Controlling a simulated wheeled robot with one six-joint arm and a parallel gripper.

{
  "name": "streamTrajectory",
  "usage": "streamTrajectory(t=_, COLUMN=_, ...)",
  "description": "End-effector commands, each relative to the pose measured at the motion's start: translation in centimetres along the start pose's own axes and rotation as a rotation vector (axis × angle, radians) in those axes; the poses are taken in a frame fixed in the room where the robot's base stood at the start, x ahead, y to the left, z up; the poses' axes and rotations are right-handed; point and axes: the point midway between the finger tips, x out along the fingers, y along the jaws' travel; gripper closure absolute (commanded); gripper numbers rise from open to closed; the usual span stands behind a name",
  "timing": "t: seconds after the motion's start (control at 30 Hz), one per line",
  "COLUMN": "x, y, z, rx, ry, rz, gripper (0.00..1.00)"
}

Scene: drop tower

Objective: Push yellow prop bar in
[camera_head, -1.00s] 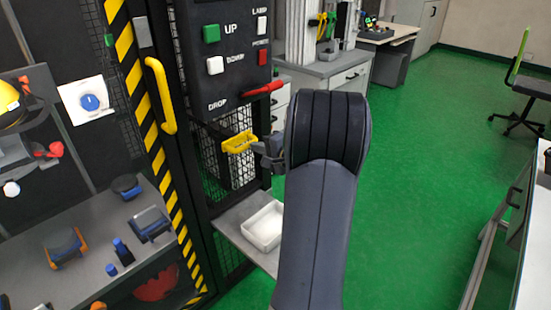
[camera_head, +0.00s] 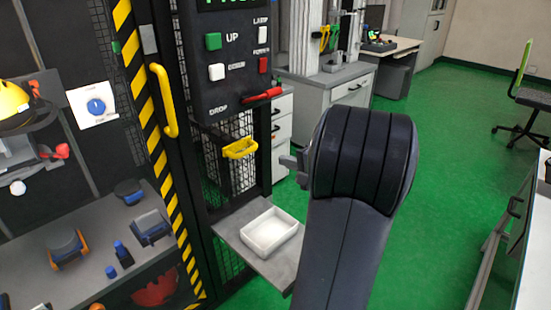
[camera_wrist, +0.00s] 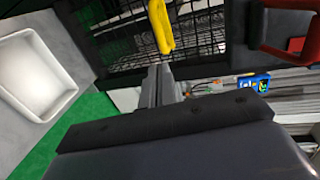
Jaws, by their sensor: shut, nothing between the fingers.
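My gripper (camera_head: 289,161) is shut and empty. In the head view it is to the right of the bar, with a gap between them, and my arm hides most of it. In the wrist view the closed fingers (camera_wrist: 159,72) point toward the bar.
A red lever (camera_head: 262,95) is above the bar on the control panel (camera_head: 238,50). A white tray (camera_head: 270,233) stands on a grey shelf below. Green floor is open to the right.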

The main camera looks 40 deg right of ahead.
Motion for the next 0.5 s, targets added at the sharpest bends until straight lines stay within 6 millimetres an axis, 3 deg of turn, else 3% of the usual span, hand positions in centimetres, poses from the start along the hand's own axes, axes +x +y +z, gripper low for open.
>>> streamTrajectory(t=0.2, x=-1.9, y=0.0, z=0.0, rx=0.0, ry=0.001, rz=0.0, gripper=1.0)
streamTrajectory(t=0.5, x=-2.1, y=0.0, z=0.0, rx=0.0, ry=-0.001, rz=0.0, gripper=1.0)
